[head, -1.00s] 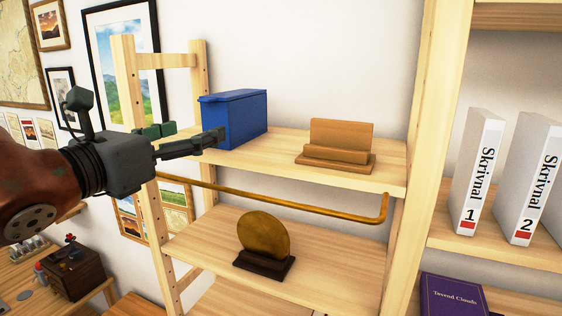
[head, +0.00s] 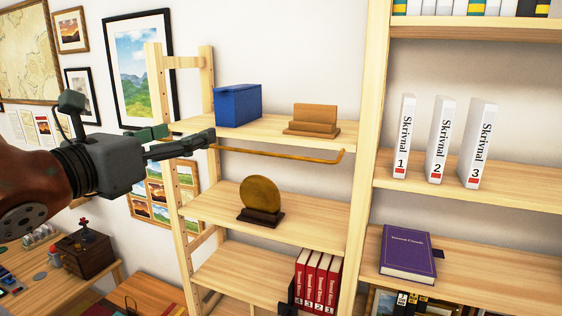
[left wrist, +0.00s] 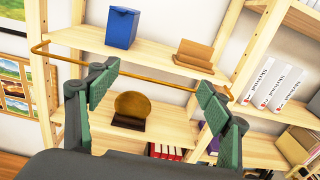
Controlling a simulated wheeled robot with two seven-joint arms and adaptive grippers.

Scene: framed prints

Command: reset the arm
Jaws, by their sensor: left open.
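My left gripper (head: 183,140) comes in from the left in the head view, in front of the wooden shelf's left post. It is open and empty. In the left wrist view its two green-padded fingers (left wrist: 158,95) stand wide apart, with the shelf beyond them. A blue box (head: 238,105) sits on the upper shelf board, right of and beyond the fingertips; it also shows in the left wrist view (left wrist: 122,28). My right gripper is in neither view.
A brass rail (head: 280,154) runs along the upper board's front, close to the fingertips. A wooden holder (head: 312,120) stands on that board, a round bronze disc (head: 261,194) on the board below. White binders (head: 440,140) and a purple book (head: 408,252) are on the right shelves.

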